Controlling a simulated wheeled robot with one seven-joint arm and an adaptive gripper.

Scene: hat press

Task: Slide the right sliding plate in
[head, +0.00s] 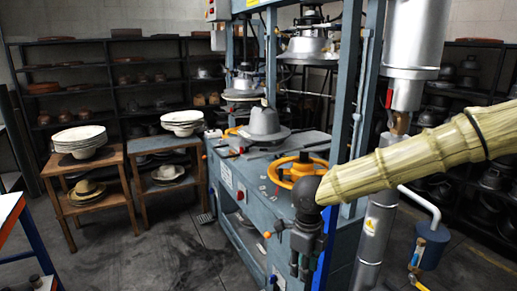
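The hat press (228,172) is a blue-grey machine with upright columns and a flat bench. A grey hat-shaped form (264,121) sits on a round plate (262,135) on the bench, below and left of the upper press head (309,47). I cannot tell for certain which part is the right sliding plate; my arm hides part of the machine's right side. My gripper (299,272) is dark and points down in front of the bench's near right end. It appears to hold nothing. Its fingers are small and dark, so its opening is unclear.
A yellow handwheel (298,169) lies on the bench just behind my wrist. Two wooden stands (60,168) (160,143) with stacked hats stand at the left. Dark shelves line the back walls. The floor (150,252) left of the press is clear.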

